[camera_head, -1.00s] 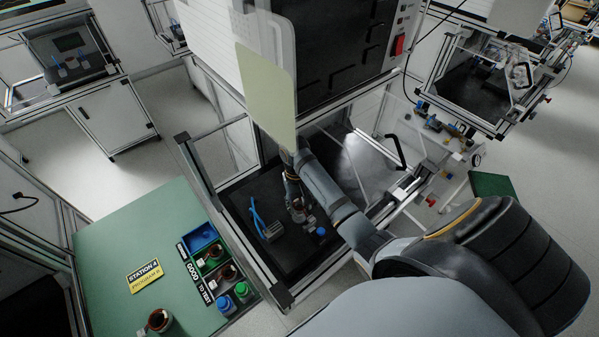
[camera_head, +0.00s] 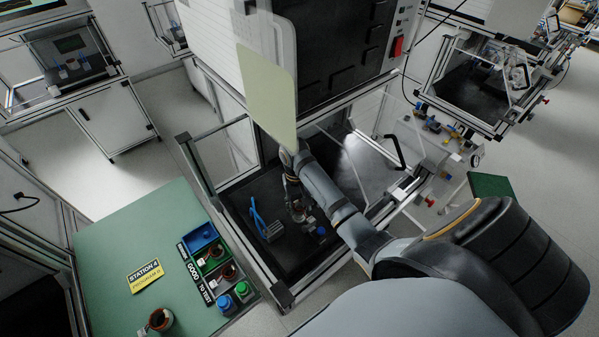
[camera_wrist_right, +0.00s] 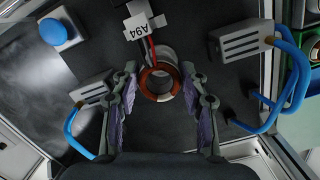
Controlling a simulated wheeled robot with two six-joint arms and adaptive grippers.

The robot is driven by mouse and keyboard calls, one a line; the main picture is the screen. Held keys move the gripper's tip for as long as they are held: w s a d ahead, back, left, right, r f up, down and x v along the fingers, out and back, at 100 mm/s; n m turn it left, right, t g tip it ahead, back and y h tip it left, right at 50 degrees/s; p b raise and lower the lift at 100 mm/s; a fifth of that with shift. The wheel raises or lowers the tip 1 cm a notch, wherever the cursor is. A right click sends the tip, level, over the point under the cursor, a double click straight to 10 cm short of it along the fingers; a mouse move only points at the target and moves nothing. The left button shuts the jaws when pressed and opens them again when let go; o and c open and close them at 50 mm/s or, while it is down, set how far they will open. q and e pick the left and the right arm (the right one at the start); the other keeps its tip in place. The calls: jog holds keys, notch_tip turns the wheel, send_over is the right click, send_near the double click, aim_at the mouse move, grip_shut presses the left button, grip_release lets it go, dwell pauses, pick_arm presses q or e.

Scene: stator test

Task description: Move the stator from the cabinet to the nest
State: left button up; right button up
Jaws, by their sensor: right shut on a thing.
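In the head view my right gripper (camera_head: 299,212) is low over the cabinet's dark floor, and the stator there is too small and covered to make out well. My left gripper is not in view. I cannot tell which part is the nest.
Grey clamp blocks with blue cables (camera_wrist_right: 240,42) flank the stator, and a blue button (camera_wrist_right: 53,31) is near. Cabinet frame posts stand around the arm. A green table (camera_head: 125,230) at left holds a parts tray (camera_head: 203,238) and another copper-wound part (camera_head: 159,319).

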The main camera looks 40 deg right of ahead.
jog(key=shift+f, duration=0.85)
jog(key=shift+a+f, duration=0.1)
jog(key=shift+f, duration=0.25)
jog(key=o, duration=1.3)
jog(key=shift+o, duration=0.2)
jog(key=r, duration=0.5)
jog(key=w+r, duration=0.1)
jog(key=r, duration=0.1)
jog(key=shift+r, duration=0.2)
